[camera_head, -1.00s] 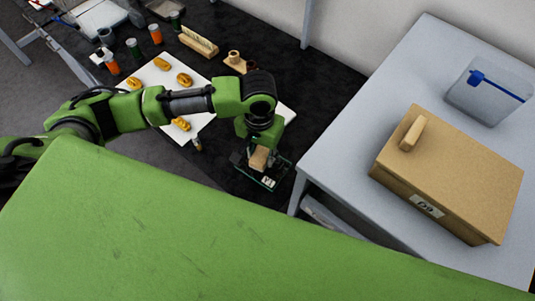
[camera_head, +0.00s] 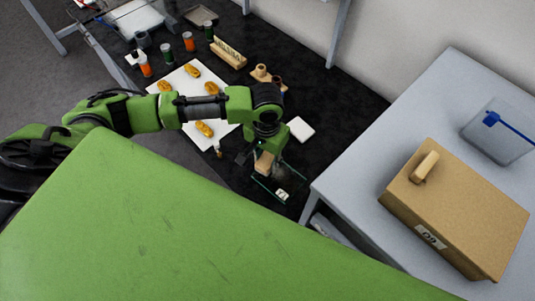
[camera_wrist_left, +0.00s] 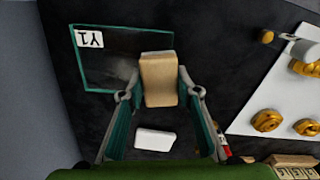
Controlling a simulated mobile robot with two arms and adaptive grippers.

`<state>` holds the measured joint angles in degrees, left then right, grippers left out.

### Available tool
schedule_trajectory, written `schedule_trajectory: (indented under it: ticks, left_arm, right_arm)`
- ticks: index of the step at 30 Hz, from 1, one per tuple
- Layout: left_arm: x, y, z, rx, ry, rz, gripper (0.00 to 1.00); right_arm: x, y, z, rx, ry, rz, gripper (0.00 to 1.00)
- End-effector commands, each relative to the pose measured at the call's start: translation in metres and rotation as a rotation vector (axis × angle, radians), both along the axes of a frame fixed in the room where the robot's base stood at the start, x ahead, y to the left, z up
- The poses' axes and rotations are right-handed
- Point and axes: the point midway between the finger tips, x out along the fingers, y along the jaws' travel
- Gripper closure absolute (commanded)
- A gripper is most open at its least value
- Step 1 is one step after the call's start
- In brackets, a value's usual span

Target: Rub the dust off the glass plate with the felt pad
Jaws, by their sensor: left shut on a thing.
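The felt pad, a tan block (camera_head: 264,164), is held between the fingers of my left gripper (camera_head: 261,158). In the left wrist view the block (camera_wrist_left: 158,80) shows between the two fingertips (camera_wrist_left: 157,92). The glass plate (camera_head: 283,191) lies on the dark surface, clear with green edges and a white "Y1" label. In the left wrist view the plate (camera_wrist_left: 110,62) has a faint grey smear near its middle. The block overlaps the plate's edge region away from the label; whether it touches the glass I cannot tell. The block's underside is hidden. My right gripper is not in view.
A white block (camera_head: 300,129) lies near the plate. A white board (camera_head: 190,78) with several yellow items, jars and a wooden rack (camera_head: 228,54) stand further left.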

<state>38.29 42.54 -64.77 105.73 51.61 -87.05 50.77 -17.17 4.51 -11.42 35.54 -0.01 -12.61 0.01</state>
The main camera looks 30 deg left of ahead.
Motion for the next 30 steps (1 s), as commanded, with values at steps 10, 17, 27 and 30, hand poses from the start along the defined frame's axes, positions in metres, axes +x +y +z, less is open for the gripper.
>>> schedule_trajectory:
  ticks: [10,17,27,30]
  left_arm:
    - [-0.011,-0.028,0.001,-0.003,0.009,-0.004,0.86]
    - [-0.014,-0.037,-0.001,-0.001,0.009,-0.003,0.86]
    - [-0.020,-0.061,0.003,-0.002,0.009,-0.003,0.86]
    - [-0.021,-0.069,0.003,-0.003,0.008,-0.003,0.86]
  right_arm:
    - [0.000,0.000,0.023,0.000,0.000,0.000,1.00]
    - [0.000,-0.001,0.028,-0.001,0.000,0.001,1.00]
    - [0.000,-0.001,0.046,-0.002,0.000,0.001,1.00]
    - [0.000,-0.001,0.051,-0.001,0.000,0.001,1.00]
